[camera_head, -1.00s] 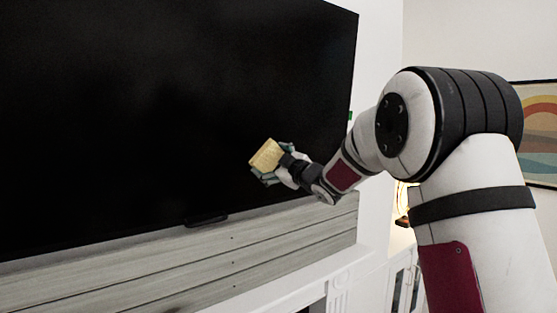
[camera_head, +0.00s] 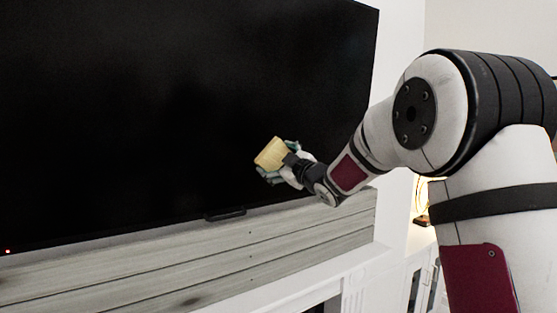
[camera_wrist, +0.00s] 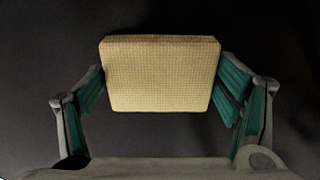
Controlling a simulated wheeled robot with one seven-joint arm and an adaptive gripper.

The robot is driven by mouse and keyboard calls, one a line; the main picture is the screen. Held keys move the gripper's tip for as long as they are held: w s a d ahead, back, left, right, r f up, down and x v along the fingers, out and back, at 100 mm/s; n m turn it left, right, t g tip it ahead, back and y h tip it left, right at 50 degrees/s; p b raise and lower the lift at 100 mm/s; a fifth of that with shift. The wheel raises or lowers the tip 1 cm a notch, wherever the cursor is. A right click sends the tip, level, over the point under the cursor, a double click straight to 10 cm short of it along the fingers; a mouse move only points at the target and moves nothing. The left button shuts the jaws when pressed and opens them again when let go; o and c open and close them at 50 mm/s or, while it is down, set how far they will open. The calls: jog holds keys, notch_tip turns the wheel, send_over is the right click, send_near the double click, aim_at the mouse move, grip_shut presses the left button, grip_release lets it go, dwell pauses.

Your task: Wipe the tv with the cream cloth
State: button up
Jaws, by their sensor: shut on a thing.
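The tv (camera_head: 150,110) is a large black screen filling the left and middle of the head view. The cream cloth (camera_head: 271,153) is a yellowish, woven-textured block. My gripper (camera_head: 277,160) is shut on it, in front of the lower right part of the screen. In the wrist view the cloth (camera_wrist: 160,75) sits between the two green-padded fingers of my gripper (camera_wrist: 160,88), with the dark screen behind it. I cannot tell whether the cloth touches the screen.
Below the tv is a grey wood-plank panel (camera_head: 200,262) above a white mantel (camera_head: 335,272). A lit lamp (camera_head: 422,203) stands on a white cabinet (camera_head: 418,270) at the right, behind my arm. The screen's left and middle front is clear.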

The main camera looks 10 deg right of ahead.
jog(key=v, duration=0.6)
dwell(0.3)
jog(key=shift+v, duration=1.5)
